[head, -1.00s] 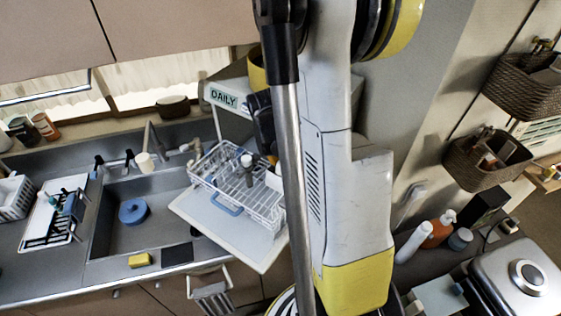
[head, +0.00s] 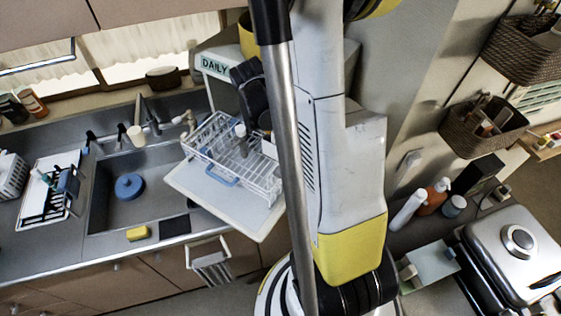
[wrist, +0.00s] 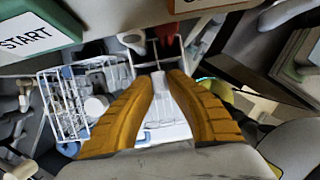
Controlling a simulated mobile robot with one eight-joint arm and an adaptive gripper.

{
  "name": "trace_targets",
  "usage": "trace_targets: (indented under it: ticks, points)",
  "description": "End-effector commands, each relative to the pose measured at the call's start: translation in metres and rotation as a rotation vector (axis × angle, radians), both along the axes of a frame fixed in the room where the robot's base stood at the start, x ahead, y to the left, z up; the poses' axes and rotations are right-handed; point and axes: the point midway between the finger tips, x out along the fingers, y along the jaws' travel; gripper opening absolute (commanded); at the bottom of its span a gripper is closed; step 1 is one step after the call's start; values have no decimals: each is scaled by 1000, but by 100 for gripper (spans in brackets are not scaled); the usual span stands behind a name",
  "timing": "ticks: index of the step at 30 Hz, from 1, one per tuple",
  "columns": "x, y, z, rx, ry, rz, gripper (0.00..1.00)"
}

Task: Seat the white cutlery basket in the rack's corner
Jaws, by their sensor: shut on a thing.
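The white wire rack (head: 212,133) stands on a pale board beside the sink; in the wrist view the rack (wrist: 48,100) is left of my fingers. My gripper (wrist: 166,76) is shut on the white cutlery basket (wrist: 158,90), whose pale body shows between the two orange fingers. In the head view a small white part of the basket (head: 269,148) shows at the rack's back right, under my dark gripper, partly behind my arm. Whether the basket touches the rack's floor or corner cannot be told. A grey cup-like item (head: 240,130) stands in the rack.
The pale board (head: 245,222) juts out over the counter edge. The sink (head: 115,205) with a blue round item (head: 129,186) is at left. A DAILY-labelled shelf unit (head: 216,68) stands behind the rack. A green START box (wrist: 35,35) is near my gripper at upper left.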

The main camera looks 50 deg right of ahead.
Motion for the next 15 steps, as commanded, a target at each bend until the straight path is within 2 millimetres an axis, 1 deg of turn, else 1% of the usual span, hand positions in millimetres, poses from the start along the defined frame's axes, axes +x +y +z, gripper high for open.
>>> trace_targets:
  ticks: [10, 15]
  points:
    - [0, 0, 0, 0, 0, 0, 0]
    - [0, 0, -4, 0, 0, 0, 0]
